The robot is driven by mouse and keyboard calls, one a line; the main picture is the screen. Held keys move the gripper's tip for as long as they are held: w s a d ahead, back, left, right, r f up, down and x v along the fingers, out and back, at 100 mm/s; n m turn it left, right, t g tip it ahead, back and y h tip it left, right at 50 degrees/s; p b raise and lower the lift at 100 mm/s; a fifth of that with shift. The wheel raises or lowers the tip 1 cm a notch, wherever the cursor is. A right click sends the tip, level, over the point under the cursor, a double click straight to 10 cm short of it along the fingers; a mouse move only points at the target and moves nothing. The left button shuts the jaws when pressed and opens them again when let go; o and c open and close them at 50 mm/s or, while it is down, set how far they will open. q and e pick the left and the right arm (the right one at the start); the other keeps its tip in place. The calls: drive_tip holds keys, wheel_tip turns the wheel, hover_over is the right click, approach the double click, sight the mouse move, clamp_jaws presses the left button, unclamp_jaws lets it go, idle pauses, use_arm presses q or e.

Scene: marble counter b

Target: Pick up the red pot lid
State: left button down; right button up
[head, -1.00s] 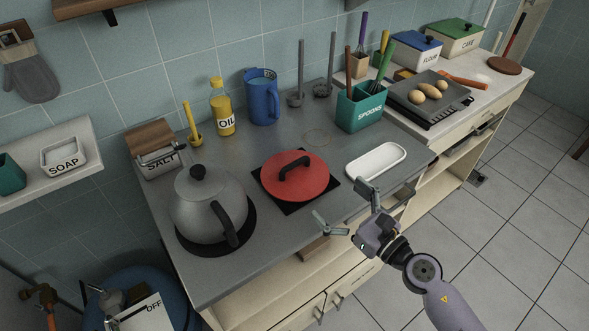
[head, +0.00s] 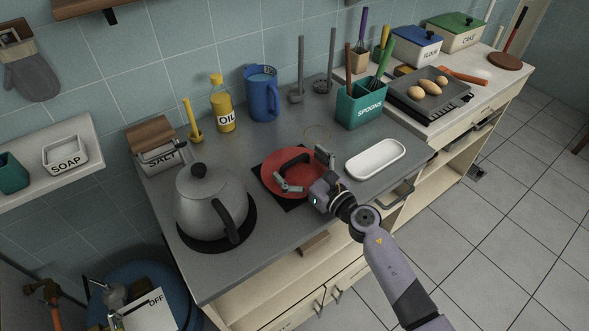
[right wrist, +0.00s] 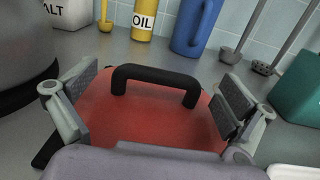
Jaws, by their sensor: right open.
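The red pot lid (head: 276,159) lies flat on a dark square trivet on the grey counter. Its black arched handle (right wrist: 155,74) stands up in the middle of the right wrist view. My right gripper (head: 306,170) is open over the lid, coming from the front right. In the right wrist view its two fingers (right wrist: 155,98) are spread wide to the left and right of the handle, with nothing between them held. The near part of the lid (right wrist: 150,120) is hidden by my gripper's body. My left gripper is not in view.
A grey kettle (head: 208,200) stands close left of the lid. A white dish (head: 375,158) lies close to the right. An oil bottle (head: 222,108), a blue jug (head: 262,95) and a green spoons box (head: 360,108) stand behind. Bare counter lies in front of the lid.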

drive_tip(key=shift+c, duration=0.4)
drive_tip(key=c, duration=1.2)
